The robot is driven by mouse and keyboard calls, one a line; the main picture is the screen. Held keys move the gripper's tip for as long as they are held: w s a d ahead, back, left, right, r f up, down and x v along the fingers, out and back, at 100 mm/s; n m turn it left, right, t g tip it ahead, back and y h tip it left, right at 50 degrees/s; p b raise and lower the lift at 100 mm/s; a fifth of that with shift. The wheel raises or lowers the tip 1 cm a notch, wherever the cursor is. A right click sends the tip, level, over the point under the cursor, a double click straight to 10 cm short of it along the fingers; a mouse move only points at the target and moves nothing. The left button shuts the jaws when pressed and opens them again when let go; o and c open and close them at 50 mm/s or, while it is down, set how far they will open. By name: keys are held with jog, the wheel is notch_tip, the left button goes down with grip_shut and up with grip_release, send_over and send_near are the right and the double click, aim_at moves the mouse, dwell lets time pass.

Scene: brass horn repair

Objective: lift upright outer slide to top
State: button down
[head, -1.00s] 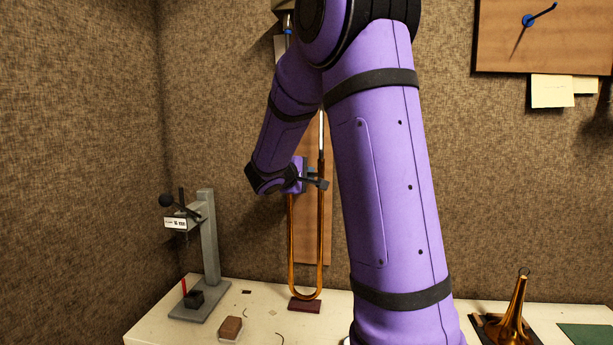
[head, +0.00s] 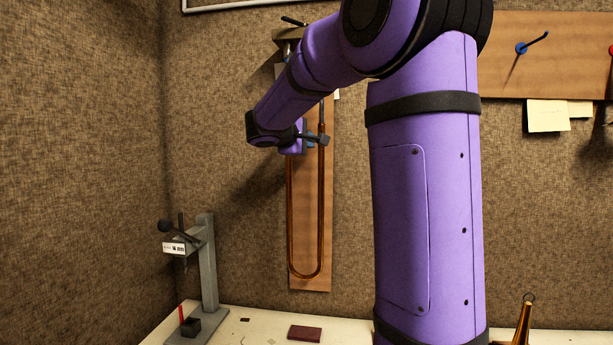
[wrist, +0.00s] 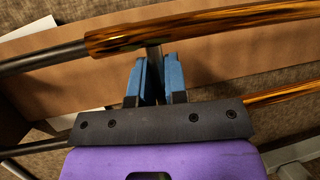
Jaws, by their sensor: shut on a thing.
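The outer slide (head: 321,225) is a long brass U, upright in front of a wooden board, its bow hanging well above the bench. In the wrist view its brass tube (wrist: 220,22) ends at a collar with a thin grey inner tube (wrist: 40,60) running out of it. My gripper (head: 318,140) is at the slide's upper part. In the wrist view my gripper's blue fingers (wrist: 154,80) are shut on the grey cross brace (wrist: 153,57) between the tubes. The slide's top in the head view is partly hidden by my arm.
The wooden board (head: 307,255) stands behind the slide. A dark red block (head: 305,333) lies on the bench below the bow. A grey press stand (head: 208,270) is at the left, and a brass bell (head: 523,325) at the right.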

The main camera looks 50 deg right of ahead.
notch_tip(320, 180, up, 16)
jog(key=shift+r, duration=0.15)
jog(key=c, duration=1.2)
grip_release()
jog(key=shift+o, duration=0.2)
jog(key=shift+a, duration=0.1)
jog(key=v, duration=1)
jog(key=shift+a, duration=0.3)
jog(key=shift+s, duration=0.1)
